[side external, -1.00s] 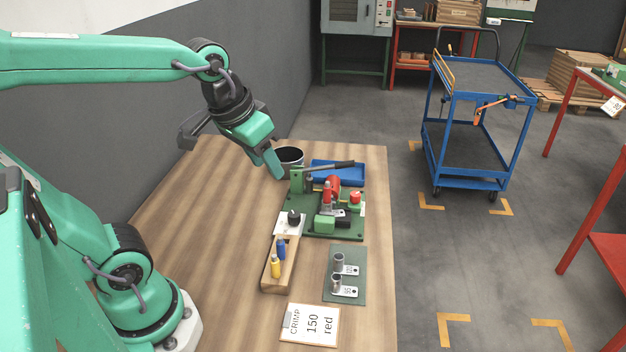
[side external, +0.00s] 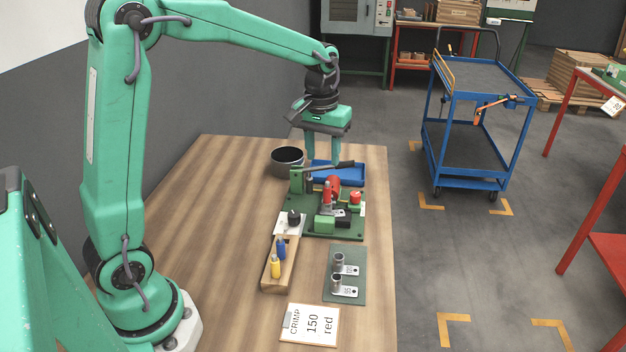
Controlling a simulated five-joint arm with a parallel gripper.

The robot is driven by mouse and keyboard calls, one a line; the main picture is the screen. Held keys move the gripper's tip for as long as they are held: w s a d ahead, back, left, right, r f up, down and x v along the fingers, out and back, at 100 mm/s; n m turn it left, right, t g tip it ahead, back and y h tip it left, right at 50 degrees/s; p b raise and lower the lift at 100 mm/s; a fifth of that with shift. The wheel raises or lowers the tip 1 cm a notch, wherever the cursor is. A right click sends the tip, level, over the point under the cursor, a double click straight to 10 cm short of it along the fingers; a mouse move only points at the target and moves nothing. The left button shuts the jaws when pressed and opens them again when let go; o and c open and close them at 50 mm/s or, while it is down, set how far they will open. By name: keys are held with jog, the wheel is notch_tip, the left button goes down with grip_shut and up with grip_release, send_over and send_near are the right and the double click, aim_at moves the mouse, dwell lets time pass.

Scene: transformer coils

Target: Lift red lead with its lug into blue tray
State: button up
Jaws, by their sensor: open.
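The red lead (side external: 327,192) stands upright in the green crimping fixture (side external: 297,228), with a light metal lug (side external: 339,212) showing near its foot. Part of the lead is close to the fixture's dark lever and hard to separate from it. The blue tray (side external: 352,178) lies flat behind the fixture, at the far right of the bench. My gripper (side external: 323,157) points down, open and empty, above the left part of the tray and behind the fixture. It is apart from the red lead; its exact height over the tray is hard to tell.
A dark round pot (side external: 287,162) stands left of the tray. The lever (side external: 330,166) reaches across the tray's front. A wooden block (side external: 277,268) holds a blue and a yellow lead. A green mat (side external: 345,287) carries two lugs; a card (side external: 310,325) reads "CRIMP 150 red". The bench's left is clear.

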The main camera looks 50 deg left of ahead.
aim_at(327, 182)
jog(key=shift+w+a+f+n+g, duration=0.15)
jog(key=shift+w+a+f, duration=0.1)
jog(key=shift+w+f, duration=0.4)
jog(key=shift+w+a+f+n+g, duration=0.15)
jog(key=shift+w+a+f, duration=0.1)
jog(key=shift+w+f, duration=0.3)
jog(key=shift+f, duration=0.1)
jog(key=shift+f, duration=3.85)
grip_shut()
jog(key=shift+r, duration=0.1)
notch_tip(327, 182, up, 11)
